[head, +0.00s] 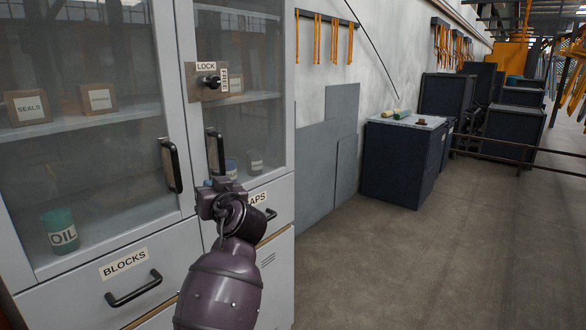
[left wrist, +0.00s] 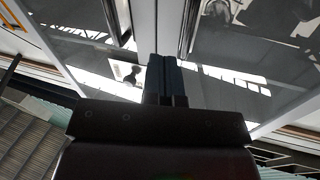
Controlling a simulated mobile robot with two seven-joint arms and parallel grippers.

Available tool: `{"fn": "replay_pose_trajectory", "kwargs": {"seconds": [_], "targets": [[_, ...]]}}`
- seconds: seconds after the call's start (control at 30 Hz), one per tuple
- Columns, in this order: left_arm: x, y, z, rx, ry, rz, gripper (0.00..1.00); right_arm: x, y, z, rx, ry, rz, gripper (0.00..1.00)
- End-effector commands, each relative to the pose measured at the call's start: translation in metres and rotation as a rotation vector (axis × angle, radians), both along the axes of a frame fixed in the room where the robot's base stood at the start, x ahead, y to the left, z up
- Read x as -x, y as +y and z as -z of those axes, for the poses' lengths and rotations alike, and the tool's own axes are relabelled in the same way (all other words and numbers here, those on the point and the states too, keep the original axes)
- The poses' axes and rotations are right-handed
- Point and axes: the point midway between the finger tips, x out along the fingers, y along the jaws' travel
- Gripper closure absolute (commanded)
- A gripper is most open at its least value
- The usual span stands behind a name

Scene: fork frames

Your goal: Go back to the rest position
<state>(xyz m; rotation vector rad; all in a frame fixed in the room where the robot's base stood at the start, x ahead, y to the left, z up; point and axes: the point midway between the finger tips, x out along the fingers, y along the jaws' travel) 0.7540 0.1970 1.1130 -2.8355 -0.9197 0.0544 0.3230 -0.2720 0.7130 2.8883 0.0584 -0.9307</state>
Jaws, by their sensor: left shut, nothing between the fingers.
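My left gripper (head: 222,185) is in front of the grey cabinet (head: 186,80), near the lower end of the right door's black handle (head: 215,150). I cannot tell whether it touches the handle. In the left wrist view its fingers (left wrist: 165,80) are together with nothing between them, and the glass doors show behind them. The left door's handle (head: 171,165) is to the left of the gripper. Both doors look shut. The lock knob (head: 211,82) sits above, between the labels LOCK and FREE. My right gripper is not in view.
Drawers labelled BLOCKS (head: 125,264) and one partly hidden by my arm lie below the doors. An OIL can (head: 62,231) stands behind the glass. Grey panels (head: 342,130) lean on the wall. A dark workbench (head: 400,160) stands farther back. The floor (head: 430,260) at right is clear.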

Motion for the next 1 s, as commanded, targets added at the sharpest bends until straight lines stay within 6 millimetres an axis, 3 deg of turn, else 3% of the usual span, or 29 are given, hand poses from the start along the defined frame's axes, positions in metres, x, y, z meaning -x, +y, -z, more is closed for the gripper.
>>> {"fn": "replay_pose_trajectory", "kwargs": {"seconds": [0.07, 0.17, 0.27, 0.47, 0.77, 1.0], "targets": [[-0.003, -0.011, -0.010, -0.018, -0.011, 0.098, 1.00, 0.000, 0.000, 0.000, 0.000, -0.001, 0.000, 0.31], [-0.002, -0.020, -0.005, -0.044, -0.007, 0.207, 1.00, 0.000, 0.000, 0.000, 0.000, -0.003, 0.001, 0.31], [0.005, -0.024, 0.012, -0.066, 0.002, 0.309, 1.00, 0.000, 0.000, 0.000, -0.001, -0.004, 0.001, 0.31], [0.036, -0.021, 0.069, -0.086, 0.028, 0.482, 1.00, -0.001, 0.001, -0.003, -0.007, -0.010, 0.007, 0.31], [0.112, -0.002, 0.163, -0.036, 0.086, 0.636, 1.00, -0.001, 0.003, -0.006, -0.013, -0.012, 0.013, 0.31], [0.189, 0.018, 0.233, 0.052, 0.163, 0.684, 1.00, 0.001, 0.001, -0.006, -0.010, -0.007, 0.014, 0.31]]}}
